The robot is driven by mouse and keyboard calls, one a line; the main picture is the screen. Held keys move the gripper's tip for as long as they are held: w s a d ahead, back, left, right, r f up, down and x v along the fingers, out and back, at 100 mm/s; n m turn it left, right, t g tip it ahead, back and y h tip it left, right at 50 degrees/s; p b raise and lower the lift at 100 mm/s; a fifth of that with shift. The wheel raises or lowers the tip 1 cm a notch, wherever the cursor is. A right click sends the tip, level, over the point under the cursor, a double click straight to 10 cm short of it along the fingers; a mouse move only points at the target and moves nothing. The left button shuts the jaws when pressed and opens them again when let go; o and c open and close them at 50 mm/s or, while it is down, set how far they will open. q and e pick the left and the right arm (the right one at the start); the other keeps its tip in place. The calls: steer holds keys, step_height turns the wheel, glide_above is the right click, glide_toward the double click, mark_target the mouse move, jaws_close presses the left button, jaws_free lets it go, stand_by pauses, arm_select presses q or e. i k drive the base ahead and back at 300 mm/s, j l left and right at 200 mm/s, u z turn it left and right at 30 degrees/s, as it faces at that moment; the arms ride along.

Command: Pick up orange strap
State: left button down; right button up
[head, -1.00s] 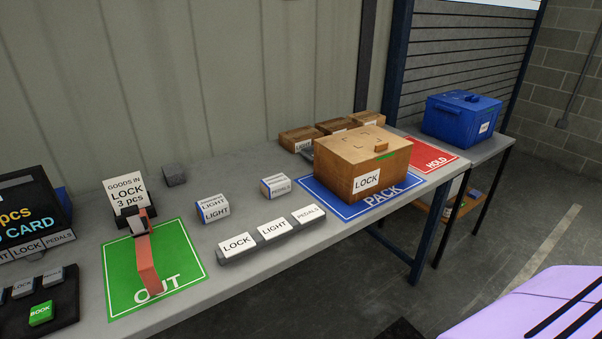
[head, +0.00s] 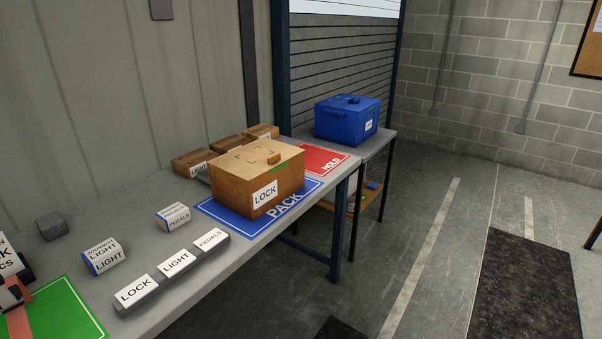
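The orange strap (head: 20,324) lies over the green OUT mat (head: 62,315) at the lower left of the head view. Only part of it shows; the left frame edge cuts it off. Its upper end meets a dark holder (head: 10,293) beside a white card. Neither of my grippers is in view.
A LOCK box (head: 228,187) stands on the blue PACK mat (head: 217,214), with the red HOLD mat (head: 319,157) behind. A blue lidded bin (head: 335,122) stands at the far end. Small LIGHT and PEDALS boxes and a label block (head: 134,296) sit nearer. Floor at right is open.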

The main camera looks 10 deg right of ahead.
mark_target(18, 321)
steer(key=u, duration=1.5)
